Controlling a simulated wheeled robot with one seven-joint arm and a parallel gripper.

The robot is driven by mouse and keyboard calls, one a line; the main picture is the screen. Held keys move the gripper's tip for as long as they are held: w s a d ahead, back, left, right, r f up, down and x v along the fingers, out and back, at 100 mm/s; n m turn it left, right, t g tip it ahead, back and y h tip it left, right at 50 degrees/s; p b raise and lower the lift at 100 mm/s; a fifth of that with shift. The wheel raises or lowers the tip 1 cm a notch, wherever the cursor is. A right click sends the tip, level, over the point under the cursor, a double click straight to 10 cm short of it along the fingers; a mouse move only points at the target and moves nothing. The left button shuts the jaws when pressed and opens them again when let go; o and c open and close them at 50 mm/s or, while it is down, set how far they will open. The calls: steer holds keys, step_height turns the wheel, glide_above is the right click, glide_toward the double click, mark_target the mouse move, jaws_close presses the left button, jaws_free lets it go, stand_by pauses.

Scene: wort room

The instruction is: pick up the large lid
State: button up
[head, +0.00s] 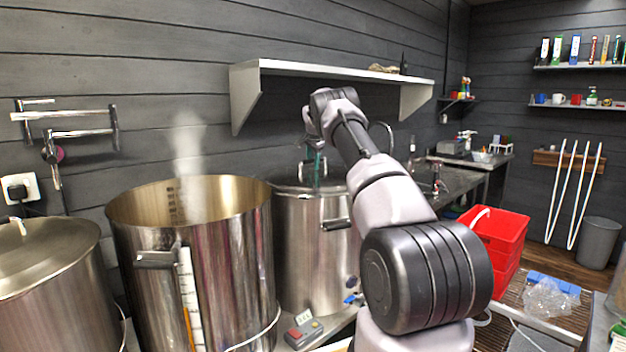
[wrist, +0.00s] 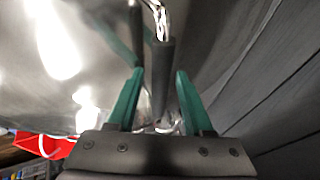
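A shiny steel lid (head: 291,187) lies on the middle steel pot (head: 303,245). Its reflective surface (wrist: 85,60) fills the left of the wrist view. My gripper (head: 313,168) points down at this lid from above. In the wrist view my gripper (wrist: 160,76) has its two green fingers apart. Another steel lid (head: 45,252) covers the pot at the far left.
An open, steaming pot (head: 195,275) stands left of the middle pot. A white shelf (head: 340,72) hangs on the wall above my gripper. A red crate (head: 497,232) stands to the right, and a small grey device (head: 303,331) lies in front.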

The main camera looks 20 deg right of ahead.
jaws_close()
steer(key=shift+r, duration=0.2)
steer(key=shift+w+r, duration=0.1)
